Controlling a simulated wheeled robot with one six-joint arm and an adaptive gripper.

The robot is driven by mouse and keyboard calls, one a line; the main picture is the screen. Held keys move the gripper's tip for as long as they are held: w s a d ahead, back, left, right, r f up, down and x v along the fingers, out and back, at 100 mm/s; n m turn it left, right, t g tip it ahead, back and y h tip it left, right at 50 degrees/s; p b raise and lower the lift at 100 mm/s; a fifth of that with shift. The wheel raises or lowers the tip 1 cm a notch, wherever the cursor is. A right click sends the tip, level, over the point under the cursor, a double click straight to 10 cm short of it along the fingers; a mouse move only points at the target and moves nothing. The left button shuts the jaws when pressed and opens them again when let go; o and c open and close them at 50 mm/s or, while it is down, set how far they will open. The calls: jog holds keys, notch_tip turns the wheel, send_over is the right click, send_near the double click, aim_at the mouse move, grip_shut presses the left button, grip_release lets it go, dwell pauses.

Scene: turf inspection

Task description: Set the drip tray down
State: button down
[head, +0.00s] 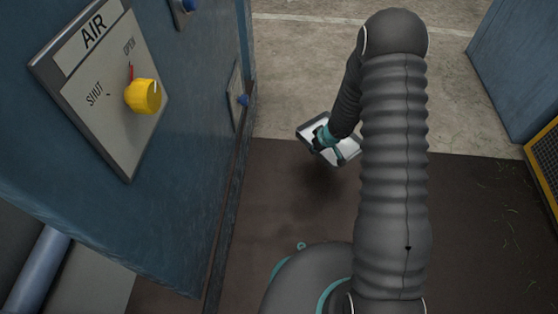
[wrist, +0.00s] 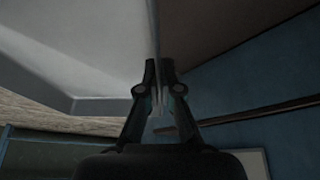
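The drip tray (head: 347,148) is a shallow pale tray with a dark rim, near the middle of the head view. My gripper (head: 322,140) is at the tray, and my arm hides part of the view to its right. In the wrist view, the two fingers of my gripper (wrist: 158,68) are close together on a thin edge of the tray (wrist: 75,50), whose pale face fills the upper left. The tray appears held above the floor, with a dark shadow on the brown mat below it.
A blue cabinet (head: 190,190) with an AIR panel (head: 95,90) and yellow knob (head: 143,96) stands close at left. The brown mat (head: 285,200) is clear beneath the tray. Concrete (head: 300,70) lies beyond. Another blue unit (head: 520,75) stands at right.

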jog(key=s+a+f+n+g+y, duration=0.1)
jog(key=a+f+n, duration=0.4)
jog(key=f, duration=0.2)
jog(key=b, duration=0.2)
send_over(269, 174)
jog(key=d, duration=0.1)
jog(key=f, duration=0.4)
jog(key=s+f, duration=0.1)
jog(key=f, duration=0.1)
jog(key=shift+d+f, duration=0.1)
jog(key=shift+f, duration=0.1)
jog(key=shift+f+b, duration=0.55)
jog(key=shift+f, duration=1.45)
jog(key=shift+f, duration=0.2)
jog(key=c, duration=1.3)
grip_release()
